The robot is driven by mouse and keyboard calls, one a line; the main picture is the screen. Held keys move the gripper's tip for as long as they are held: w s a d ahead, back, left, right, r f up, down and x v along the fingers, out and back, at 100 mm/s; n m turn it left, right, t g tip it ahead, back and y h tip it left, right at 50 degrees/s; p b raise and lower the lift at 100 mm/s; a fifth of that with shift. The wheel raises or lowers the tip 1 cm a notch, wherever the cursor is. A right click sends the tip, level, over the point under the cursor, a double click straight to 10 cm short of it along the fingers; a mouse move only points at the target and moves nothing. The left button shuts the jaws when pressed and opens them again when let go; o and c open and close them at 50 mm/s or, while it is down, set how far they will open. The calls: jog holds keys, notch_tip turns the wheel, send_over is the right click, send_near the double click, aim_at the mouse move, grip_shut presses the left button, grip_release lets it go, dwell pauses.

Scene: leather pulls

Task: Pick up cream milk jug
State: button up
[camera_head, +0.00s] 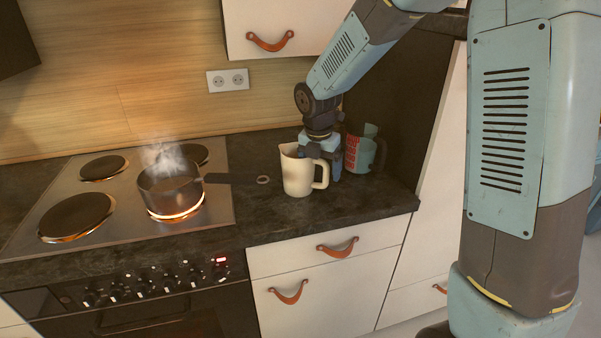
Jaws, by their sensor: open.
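The cream milk jug (296,174) stands upright on the dark countertop, right of the stove, with its handle toward the right. My gripper (322,164) points down at the jug's right side, by the upper rim and handle. Its jaws are open. One finger shows to the right of the handle; the other is partly hidden by the jug, and I cannot tell whether either touches it.
A steaming saucepan (171,190) sits on a glowing burner, its handle reaching right toward the jug. A red and teal patterned mug (358,152) stands close behind my gripper on the right. The countertop (375,205) is clear at front right.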

jog(key=c, duration=1.3)
jog(key=shift+c, duration=0.6)
jog(key=shift+r, duration=0.2)
